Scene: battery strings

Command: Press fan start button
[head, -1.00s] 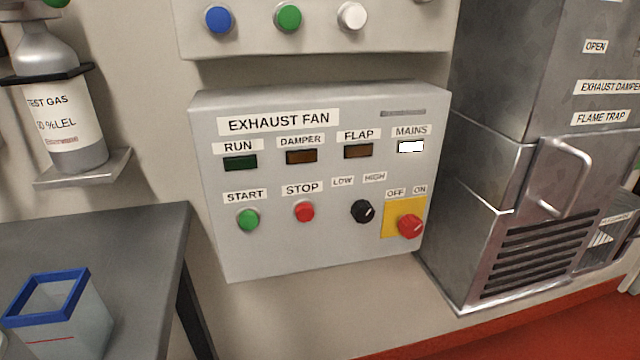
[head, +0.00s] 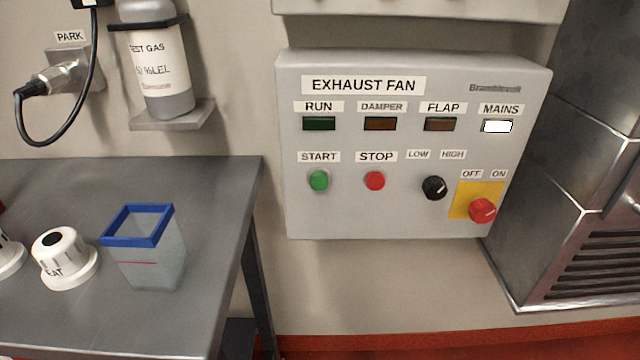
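The grey exhaust fan panel (head: 410,220) is fixed to the wall right of centre in the head view. Its green START button (head: 319,181) sits at the lower left of the panel, under the START label. The red STOP button (head: 375,181) is just to its right. The RUN lamp (head: 319,124) is dark green, and the DAMPER lamp (head: 380,124) and FLAP lamp (head: 440,124) look dark. The MAINS lamp (head: 497,126) is bright white. Neither of my grippers is in view, and nothing covers the buttons.
A grey table (head: 200,180) stands at the left, bearing a blue-rimmed clear container (head: 150,265) and a white cap-like part (head: 65,260). A test gas bottle (head: 160,70) stands on a wall shelf above. A metal cabinet (head: 560,190) is at the right. The wall below the panel is clear.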

